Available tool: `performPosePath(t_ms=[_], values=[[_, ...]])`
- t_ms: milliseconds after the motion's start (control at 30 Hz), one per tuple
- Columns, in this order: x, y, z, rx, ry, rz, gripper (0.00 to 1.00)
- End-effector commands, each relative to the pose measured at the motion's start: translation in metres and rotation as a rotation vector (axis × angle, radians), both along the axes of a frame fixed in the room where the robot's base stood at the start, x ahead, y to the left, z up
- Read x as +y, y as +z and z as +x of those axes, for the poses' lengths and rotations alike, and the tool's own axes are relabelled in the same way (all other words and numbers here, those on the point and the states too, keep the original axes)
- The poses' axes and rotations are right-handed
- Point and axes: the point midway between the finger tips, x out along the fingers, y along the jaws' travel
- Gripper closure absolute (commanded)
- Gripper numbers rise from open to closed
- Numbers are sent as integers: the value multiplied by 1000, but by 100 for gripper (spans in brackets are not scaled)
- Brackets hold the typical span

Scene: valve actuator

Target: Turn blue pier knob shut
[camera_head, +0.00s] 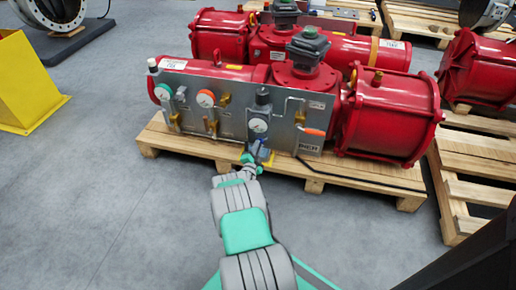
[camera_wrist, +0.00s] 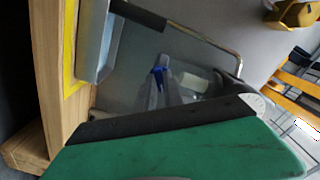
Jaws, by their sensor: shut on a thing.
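The blue knob (camera_head: 256,146) sits low at the front of the grey valve panel (camera_head: 236,119), below a round gauge. My gripper (camera_head: 252,154) reaches it from the front and is shut on it. In the wrist view, the blue knob (camera_wrist: 158,72) shows as a small blue piece at the tips of my gripper (camera_wrist: 165,86). The fingers hide most of the knob, so its exact angle cannot be told.
A yellow stand (camera_head: 25,82) is at left. The front floor is clear.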

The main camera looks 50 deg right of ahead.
Motion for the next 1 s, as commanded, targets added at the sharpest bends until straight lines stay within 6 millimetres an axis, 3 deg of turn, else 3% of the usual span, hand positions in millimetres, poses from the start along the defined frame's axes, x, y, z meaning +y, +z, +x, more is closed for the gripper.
performPosePath(t_ms=[500,1000], values=[[1,0,2,-409,2,176,100],[0,1,2,-566,3,245,100]])
